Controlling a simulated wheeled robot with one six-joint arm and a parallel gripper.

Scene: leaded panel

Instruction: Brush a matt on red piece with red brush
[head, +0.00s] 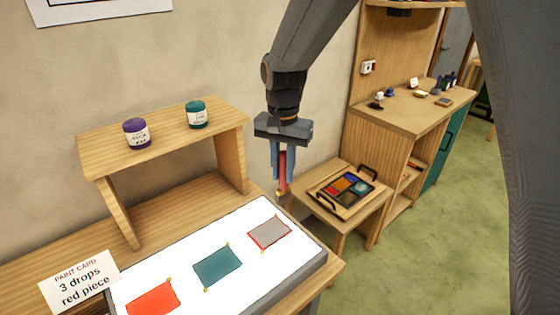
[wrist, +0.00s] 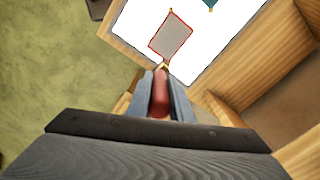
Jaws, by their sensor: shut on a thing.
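My gripper (head: 283,176) is shut on a red-handled brush (head: 283,185), which points down with a tan tip. In the wrist view the brush (wrist: 160,98) sits between the fingers (wrist: 161,78). The brush hangs near the far right edge of a white panel (head: 200,292); I cannot tell whether its tip touches anything. On the panel lie a plain red piece (head: 153,299) at the near left, a teal piece (head: 218,267) in the middle and a grey piece with a red border (head: 269,233) at the right. The grey piece also shows in the wrist view (wrist: 171,37).
A purple jar (head: 137,134) and a green jar (head: 196,115) stand on a raised shelf (head: 165,140). A tray (head: 345,210) with coloured patches sits on a low stand to the right. Green floor lies beyond.

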